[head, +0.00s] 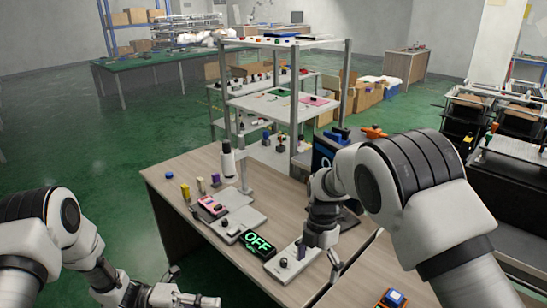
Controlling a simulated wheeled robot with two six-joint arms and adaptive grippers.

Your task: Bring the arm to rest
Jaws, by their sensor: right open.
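My right arm reaches in from the right, and its open gripper (318,257) points down over the front of the wooden table. It is over the right end of a pale fixture plate (277,266) with a dark knob, and I cannot tell whether it touches it. A black display (258,243) with green "OFF" letters stands just left of that plate. A second pale fixture plate (238,222) lies further left. My left gripper (190,301) is low at the bottom edge, off the table, and too small and cut off to read.
A pink device (211,206), yellow and purple pieces and a blue knob (169,174) sit on the table's left part. A metal shelf rack (347,85) rises behind. A dark screen (322,152) is partly behind my right arm. Green floor is free at left.

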